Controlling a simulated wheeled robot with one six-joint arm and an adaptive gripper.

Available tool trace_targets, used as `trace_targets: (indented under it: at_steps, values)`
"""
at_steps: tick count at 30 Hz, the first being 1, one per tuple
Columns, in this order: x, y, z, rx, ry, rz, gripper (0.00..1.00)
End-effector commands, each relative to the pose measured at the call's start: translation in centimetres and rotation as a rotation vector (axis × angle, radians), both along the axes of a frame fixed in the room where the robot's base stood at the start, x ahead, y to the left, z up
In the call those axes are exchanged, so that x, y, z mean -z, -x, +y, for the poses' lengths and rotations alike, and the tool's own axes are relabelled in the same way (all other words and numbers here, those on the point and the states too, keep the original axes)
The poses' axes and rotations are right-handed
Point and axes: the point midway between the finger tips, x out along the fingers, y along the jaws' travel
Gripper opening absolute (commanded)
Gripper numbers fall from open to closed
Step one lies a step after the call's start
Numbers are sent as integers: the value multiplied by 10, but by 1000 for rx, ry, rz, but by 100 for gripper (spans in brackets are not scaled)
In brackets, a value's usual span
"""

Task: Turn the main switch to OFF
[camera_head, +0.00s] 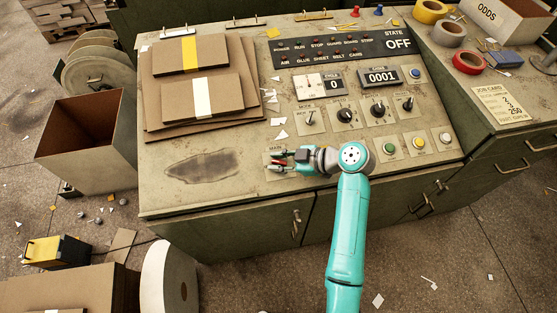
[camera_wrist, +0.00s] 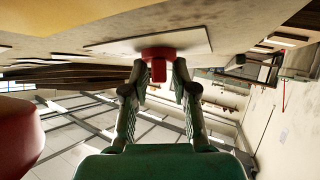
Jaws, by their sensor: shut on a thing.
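The main switch (camera_wrist: 158,70) is a red knob on a pale plate (camera_wrist: 110,46) in the wrist view. My gripper (camera_wrist: 160,82) has one finger on each side of the knob and is shut on it. In the head view my gripper (camera_head: 283,160) is at the lower left of the control panel, over the switch's plate (camera_head: 270,155). A bit of red shows between its fingers. The rest of the switch is hidden there, so I cannot read its position. The state display (camera_head: 398,44) reads OFF.
Stacked greyboard (camera_head: 160,118) lies left of the panel. Selector knobs (camera_head: 345,115) stand above my gripper, and green, yellow and white push buttons (camera_head: 418,143) are to its right. A large blurred red object (camera_wrist: 18,135) fills the wrist view's left edge.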

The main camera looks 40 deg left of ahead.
Motion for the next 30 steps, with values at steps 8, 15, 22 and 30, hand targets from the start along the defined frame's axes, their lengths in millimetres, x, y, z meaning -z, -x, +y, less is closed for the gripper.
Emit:
trace_targets:
  at_steps: [8,15,22,30]
  values:
    - [3,0,-1,3,6,2,38]
    - [-5,-5,-11,4,3,1,38]
    - [-26,-17,-47,6,5,1,38]
    - [-49,-30,-85,5,6,2,38]
